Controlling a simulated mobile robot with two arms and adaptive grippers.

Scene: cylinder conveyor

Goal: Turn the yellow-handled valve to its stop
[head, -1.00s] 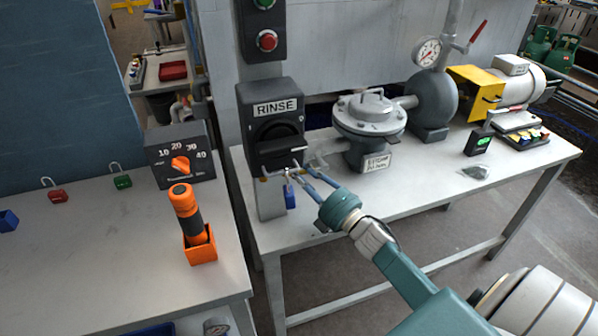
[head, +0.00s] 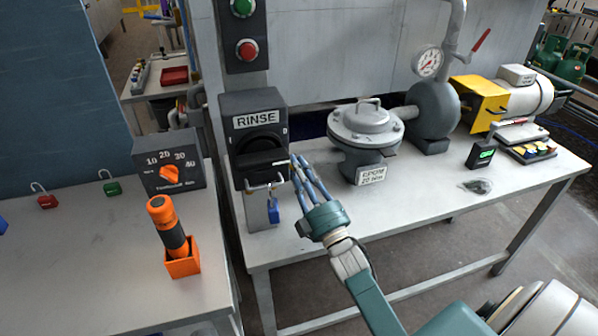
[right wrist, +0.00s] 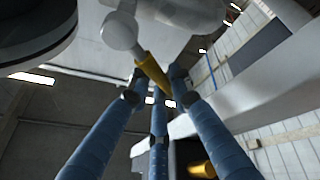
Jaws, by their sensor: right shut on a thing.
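My right gripper (head: 300,164) is at the right side of the grey RINSE box (head: 255,140), its fingers pointing up and away. In the right wrist view its blue fingers close around a short yellow handle (right wrist: 152,72) that joins a pale grey rounded part (right wrist: 122,32). In the head view I cannot make out this handle; the gripper and the box's edge seem to hide it. How far the handle is turned cannot be told. My left gripper is not in view.
A red lever (head: 480,40) is on the pipe behind. The front of the bench (head: 400,220) is clear.

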